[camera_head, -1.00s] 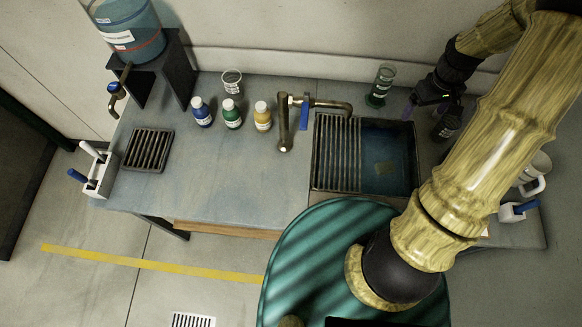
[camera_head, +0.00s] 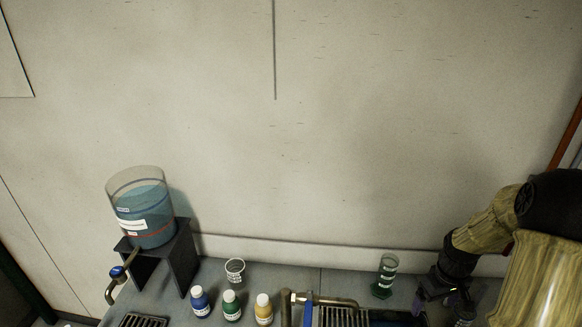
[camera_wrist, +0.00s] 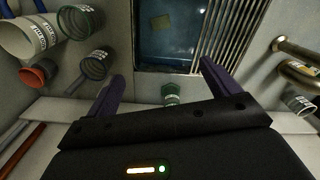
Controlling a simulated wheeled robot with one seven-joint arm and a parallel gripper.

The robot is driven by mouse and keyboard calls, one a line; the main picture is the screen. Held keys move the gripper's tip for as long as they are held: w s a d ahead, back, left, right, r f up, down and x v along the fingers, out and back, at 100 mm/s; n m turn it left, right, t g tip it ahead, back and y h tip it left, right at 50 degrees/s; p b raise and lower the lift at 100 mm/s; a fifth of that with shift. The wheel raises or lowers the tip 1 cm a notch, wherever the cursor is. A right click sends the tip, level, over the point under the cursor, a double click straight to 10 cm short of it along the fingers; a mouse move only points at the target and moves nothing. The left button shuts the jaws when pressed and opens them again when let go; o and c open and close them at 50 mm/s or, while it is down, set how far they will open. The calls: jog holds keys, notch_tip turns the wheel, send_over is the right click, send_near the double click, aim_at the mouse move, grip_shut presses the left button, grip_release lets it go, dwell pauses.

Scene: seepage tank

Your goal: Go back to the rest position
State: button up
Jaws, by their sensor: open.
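My gripper (camera_wrist: 160,85) fills the lower part of the wrist view, with its two purple fingers spread wide. Nothing is held between them. A green-based cylinder (camera_wrist: 171,94) shows beyond the gripper body, between the fingers; whether it touches anything of mine I cannot tell. In the head view my gripper (camera_head: 440,300) is at the lower right, over the counter beside the green measuring cylinder (camera_head: 385,277), partly hidden by my arm. The sink (camera_wrist: 172,40) with blue water lies ahead in the wrist view, with a small yellowish patch in it.
The tank (camera_head: 143,210) stands on a black stand (camera_head: 182,255) at left. A blue bottle (camera_head: 200,302), green bottle (camera_head: 231,306), yellow bottle (camera_head: 264,309) and clear beaker (camera_head: 235,271) line the counter. Several cups, including a white one (camera_wrist: 28,37), sit left in the wrist view.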

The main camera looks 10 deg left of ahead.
jog(key=s+a+r+m+t+b, duration=0.1)
jog(key=s+a+r+m, duration=0.1)
jog(key=s+a, duration=0.4)
jog(key=s+a+r+m+t+b, duration=0.1)
jog(key=s+a+r+m, duration=0.1)
jog(key=s+a+r, duration=0.3)
jog(key=shift+s+a+t+b, duration=0.3)
jog(key=shift+s+a, duration=0.65)
jog(key=shift+a, duration=0.15)
dwell(0.9)
